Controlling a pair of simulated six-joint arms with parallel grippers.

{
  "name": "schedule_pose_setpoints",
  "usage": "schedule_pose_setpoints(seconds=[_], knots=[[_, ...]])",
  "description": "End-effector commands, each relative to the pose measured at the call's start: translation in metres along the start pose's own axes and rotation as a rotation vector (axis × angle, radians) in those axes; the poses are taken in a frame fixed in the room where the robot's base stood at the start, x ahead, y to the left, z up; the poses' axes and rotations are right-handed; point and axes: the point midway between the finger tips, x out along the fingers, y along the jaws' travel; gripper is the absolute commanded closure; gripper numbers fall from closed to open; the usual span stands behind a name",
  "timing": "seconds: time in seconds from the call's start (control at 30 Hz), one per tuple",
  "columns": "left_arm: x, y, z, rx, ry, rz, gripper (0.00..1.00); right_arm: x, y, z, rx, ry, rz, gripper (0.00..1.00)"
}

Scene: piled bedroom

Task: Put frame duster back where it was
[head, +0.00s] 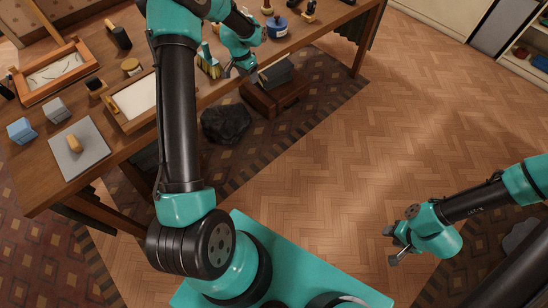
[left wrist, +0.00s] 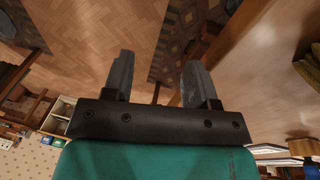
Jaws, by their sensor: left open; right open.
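I cannot tell for sure which thing is the frame duster. A small wooden-handled piece (head: 74,143) lies on a grey pad (head: 94,160) at the table's left front. A teal and pale yellow brush-like thing (head: 207,61) stands near the table's front edge, left of my left gripper (head: 243,70). My left gripper is at that edge. In the left wrist view its jaws (left wrist: 160,82) are apart with nothing between them. My right gripper (head: 391,246) is open and empty over the floor at the lower right.
The wooden table (head: 40,185) holds a wooden frame (head: 88,66), a blue cube (head: 21,130), a grey cube (head: 56,110) and a blue jar (head: 277,26). A brown box (head: 275,98) and a dark lump (head: 226,123) are on the floor beside it. Open floor (head: 320,165) lies to the right.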

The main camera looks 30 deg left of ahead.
Motion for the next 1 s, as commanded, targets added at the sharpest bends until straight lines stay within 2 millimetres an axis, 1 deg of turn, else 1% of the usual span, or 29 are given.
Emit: schedule_pose_setpoints(seconds=[0.03,0.07,0.1,0.17,0.2,0.27,0.3,0.37,0.4,0.43,0.5,0.6,0.7,0.77,0.87,1.0], knots=[[0.025,0.026,0.005,-0.012,0.002,0.025,0.47,0.0,0.0,0.0,0.0,0.0,0.0,0.57],[0.038,0.04,0.009,-0.024,0.007,0.037,0.47,0.0,0.0,0.0,0.0,0.0,0.0,0.57],[0.055,0.06,0.014,-0.04,0.012,0.053,0.47,0.0,0.0,0.0,0.0,0.0,0.0,0.57],[0.079,0.089,0.026,-0.07,0.019,0.077,0.47,0.0,0.0,0.0,0.0,0.0,0.0,0.57],[0.093,0.109,0.034,-0.09,0.023,0.091,0.47,0.0,0.0,0.0,0.0,0.0,0.0,0.57],[0.113,0.138,0.05,-0.125,0.026,0.112,0.47,0.0,0.0,0.0,0.0,0.0,0.0,0.57],[0.123,0.157,0.061,-0.147,0.028,0.123,0.47,0.0,0.0,0.0,0.0,0.0,0.0,0.57],[0.138,0.184,0.081,-0.185,0.027,0.14,0.47,0.0,0.0,0.0,0.0,0.0,0.0,0.57],[0.145,0.202,0.095,-0.209,0.026,0.148,0.47,0.0,0.0,0.0,0.0,0.0,0.0,0.57],[0.15,0.215,0.106,-0.228,0.024,0.154,0.47,0.0,0.0,0.0,0.0,0.0,0.0,0.57],[0.159,0.242,0.133,-0.272,0.018,0.164,0.47,0.0,0.0,0.0,0.0,0.0,0.0,0.57],[0.163,0.273,0.168,-0.329,0.011,0.17,0.47,0.0,0.0,0.0,0.0,0.0,0.0,0.57],[0.162,0.291,0.193,-0.37,0.008,0.169,0.47,0.0,0.0,0.0,0.0,0.0,0.0,0.57],[0.162,0.297,0.202,-0.385,0.007,0.168,0.47,0.0,0.0,0.0,0.0,0.0,0.0,0.57],[0.161,0.3,0.207,-0.395,0.008,0.166,0.47,0.0,0.0,0.0,0.0,0.0,0.0,0.57],[0.161,0.3,0.207,-0.396,0.009,0.166,0.47,0.0,0.0,0.0,0.0,0.0,0.0,0.57]])
